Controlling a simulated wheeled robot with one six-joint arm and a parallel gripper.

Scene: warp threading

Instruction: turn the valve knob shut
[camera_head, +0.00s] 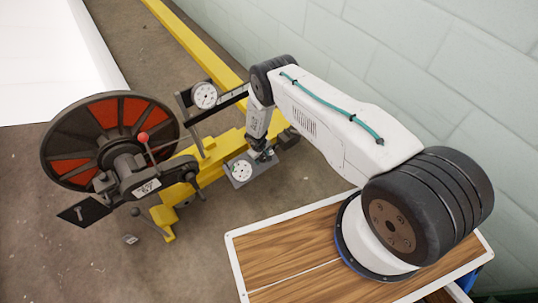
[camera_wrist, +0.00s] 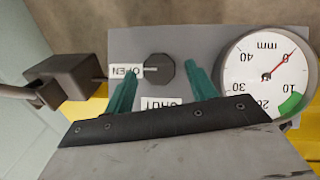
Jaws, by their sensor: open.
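The valve knob (camera_wrist: 159,69) is a dark, many-sided knob on a grey panel (camera_wrist: 205,42). A pale pointer line on its left side points at the OPEN label (camera_wrist: 122,71). The SHUT label (camera_wrist: 160,104) lies below the knob, partly hidden by my gripper. In the wrist view, the teal fingers of my gripper (camera_wrist: 160,72) are open, one on each side of the knob, with visible gaps. I cannot tell how far above the panel the tips are. In the head view, my gripper (camera_head: 264,153) is over the panel, and the knob is not discernible.
A round mm gauge (camera_wrist: 268,72) sits right of the knob, its red needle near 0 and a green zone near 10. A dark block with a rod (camera_wrist: 62,82) stands left. In the head view are a large reel (camera_head: 84,168), a yellow frame (camera_head: 210,172) and another gauge (camera_head: 205,95).

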